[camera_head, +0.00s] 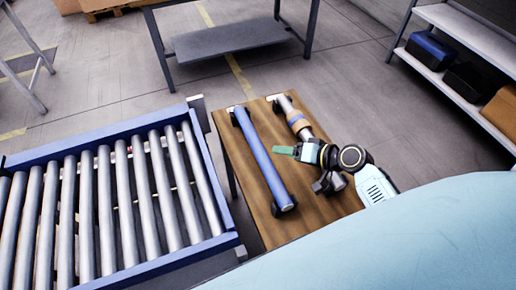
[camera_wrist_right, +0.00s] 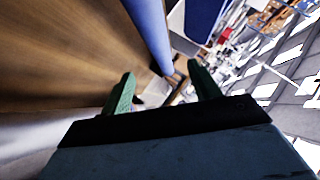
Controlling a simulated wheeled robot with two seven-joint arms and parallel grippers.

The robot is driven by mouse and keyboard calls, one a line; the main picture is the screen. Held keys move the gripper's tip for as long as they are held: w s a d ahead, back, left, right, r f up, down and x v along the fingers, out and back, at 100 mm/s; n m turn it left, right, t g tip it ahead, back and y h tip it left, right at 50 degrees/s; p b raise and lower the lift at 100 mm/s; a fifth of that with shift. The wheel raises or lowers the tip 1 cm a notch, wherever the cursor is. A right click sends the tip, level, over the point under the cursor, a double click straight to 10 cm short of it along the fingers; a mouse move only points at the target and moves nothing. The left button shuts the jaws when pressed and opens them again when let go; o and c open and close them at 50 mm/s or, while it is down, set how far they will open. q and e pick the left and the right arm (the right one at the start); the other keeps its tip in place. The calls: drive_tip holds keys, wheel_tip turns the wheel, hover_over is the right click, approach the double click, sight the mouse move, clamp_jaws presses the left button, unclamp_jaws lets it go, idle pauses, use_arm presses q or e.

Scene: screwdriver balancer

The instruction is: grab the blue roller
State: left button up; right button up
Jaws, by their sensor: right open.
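The blue roller (camera_head: 262,155) lies lengthwise on the left part of the wooden table (camera_head: 303,216), resting on a dark support at each end. In the right wrist view the roller (camera_wrist_right: 150,32) runs from the top edge down toward the space between the fingers. My right gripper (camera_head: 283,150) is just to the right of the roller's middle in the head view, apart from it. Its green fingers show in the right wrist view (camera_wrist_right: 160,92), open with nothing between them. My left gripper is not in view.
A grey roller with a tan band (camera_head: 297,118) lies at the table's right side, partly hidden by my right arm. A roller conveyor (camera_head: 112,200) with a blue frame stands left of the table. A shelf (camera_head: 465,45) with bins stands at the right.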

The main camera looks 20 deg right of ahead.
sight(265, 150)
drive_tip(key=b+x, duration=0.1)
drive_tip(key=x, duration=0.9)
drive_tip(key=shift+s+f, duration=0.1)
drive_tip(key=shift+f, duration=0.15)
drive_tip(key=shift+c, duration=0.4)
drive_tip(key=c, duration=1.2)
drive_tip(key=shift+r, duration=0.1)
clamp_jaws()
